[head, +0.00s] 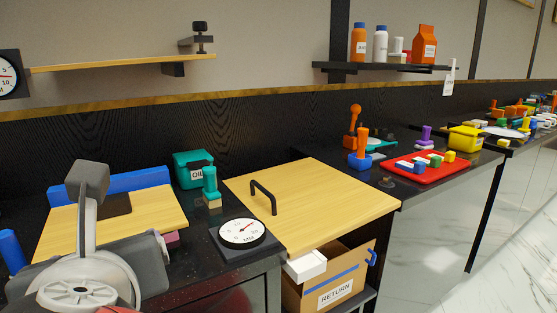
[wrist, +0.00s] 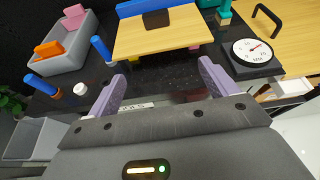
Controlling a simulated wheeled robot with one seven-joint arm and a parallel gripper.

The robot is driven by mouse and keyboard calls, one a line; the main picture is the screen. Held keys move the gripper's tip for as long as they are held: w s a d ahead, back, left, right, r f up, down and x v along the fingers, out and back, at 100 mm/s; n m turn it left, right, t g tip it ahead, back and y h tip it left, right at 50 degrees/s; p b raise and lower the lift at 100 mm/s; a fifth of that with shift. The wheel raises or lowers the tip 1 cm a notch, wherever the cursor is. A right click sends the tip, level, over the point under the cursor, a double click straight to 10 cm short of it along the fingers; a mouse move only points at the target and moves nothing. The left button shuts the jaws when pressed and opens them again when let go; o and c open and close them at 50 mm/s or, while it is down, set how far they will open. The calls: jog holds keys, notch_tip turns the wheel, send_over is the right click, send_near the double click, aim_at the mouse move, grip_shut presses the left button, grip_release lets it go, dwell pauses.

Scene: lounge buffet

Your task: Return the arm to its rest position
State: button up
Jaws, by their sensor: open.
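My gripper (wrist: 162,80) shows in the wrist view with its two purple fingers spread wide apart and nothing between them. It hangs above the front of the black counter, in front of a raised wooden board (wrist: 160,38) with a dark square patch on it. In the head view my arm fills the lower left corner, partly in front of that same wooden board (head: 70,228). The fingers cannot be made out in the head view.
A dial gauge (head: 243,233) and a teal stamp (head: 210,187) stand right of the board. A wooden panel with a black handle (head: 310,200) lies beyond, above a RETURN box (head: 335,285). A grey bin (wrist: 62,50) and blue cylinders (wrist: 100,48) are at left.

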jog(key=w+d+r+n+t+y, duration=0.1)
jog(key=w+d+n+t+y, duration=0.15)
jog(key=w+d+n, duration=1.1)
jog(key=s+d+f+n+g+h, duration=0.4)
jog(key=d+f+n, duration=0.4)
jog(key=d+f, duration=0.2)
jog(key=s+d+f+n+g+h, duration=0.4)
jog(key=s+d+f+n, duration=0.3)
jog(key=d+f, duration=0.3)
notch_tip(320, 180, down, 3)
jog(key=shift+s+d+f+n+g+h, duration=0.1)
jog(key=shift+s+d+n+g+h, duration=0.2)
jog(key=shift+n+h, duration=0.4)
